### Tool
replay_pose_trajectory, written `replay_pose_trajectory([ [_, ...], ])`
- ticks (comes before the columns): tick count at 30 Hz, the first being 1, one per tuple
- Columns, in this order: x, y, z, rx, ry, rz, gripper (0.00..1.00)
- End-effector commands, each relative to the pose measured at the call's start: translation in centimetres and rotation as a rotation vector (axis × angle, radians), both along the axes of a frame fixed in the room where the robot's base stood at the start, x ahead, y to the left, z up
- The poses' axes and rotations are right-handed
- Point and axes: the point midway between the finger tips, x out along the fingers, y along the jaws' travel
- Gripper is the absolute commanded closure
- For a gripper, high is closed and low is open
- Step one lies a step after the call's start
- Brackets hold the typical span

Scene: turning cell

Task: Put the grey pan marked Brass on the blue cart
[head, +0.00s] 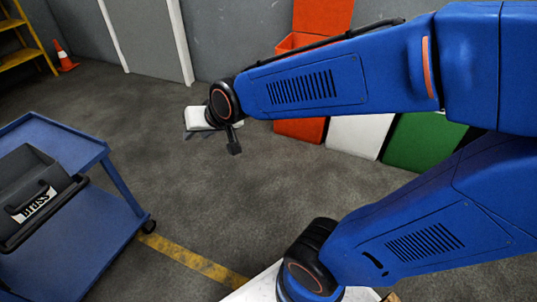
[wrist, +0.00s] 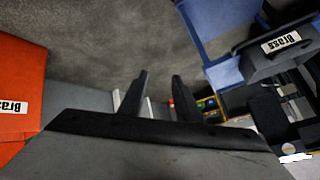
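The grey pan (head: 32,180) marked Brass is at the blue cart (head: 62,138), at the left of the head view. It overlaps the cart in the picture; I cannot tell exactly what its underside rests on. Its dark handle and white label face the camera. In the wrist view, a dark pan with a Brass label (wrist: 281,43) shows at the upper right, beside blue cart parts (wrist: 218,25). My gripper (wrist: 160,98) is open, with nothing between its two fingers. In the head view it (head: 234,145) hangs over the floor, well right of the pan and apart from it.
A red bin (head: 300,128) with a raised lid, a white panel (head: 358,135) and a green one (head: 420,142) stand behind my arm. An orange surface (wrist: 20,65) in the wrist view also bears a Brass label. A cone (head: 64,58) stands far left. Floor between cart and bins is clear.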

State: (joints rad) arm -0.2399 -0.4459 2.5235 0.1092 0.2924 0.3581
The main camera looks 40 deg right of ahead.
Motion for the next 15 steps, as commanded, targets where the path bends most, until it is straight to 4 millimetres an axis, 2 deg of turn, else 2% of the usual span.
replay_pose_trajectory([
  [1,-1.6,-1.5,0.4,-0.036,0.018,0.008,0.69],
  [6,-7.6,-5.7,0.6,-0.163,0.118,0.056,0.69],
  [12,-14.4,-9.2,0.5,-0.273,0.234,0.103,0.69],
  [15,-16.7,-10.1,0.4,-0.304,0.275,0.120,0.69],
])
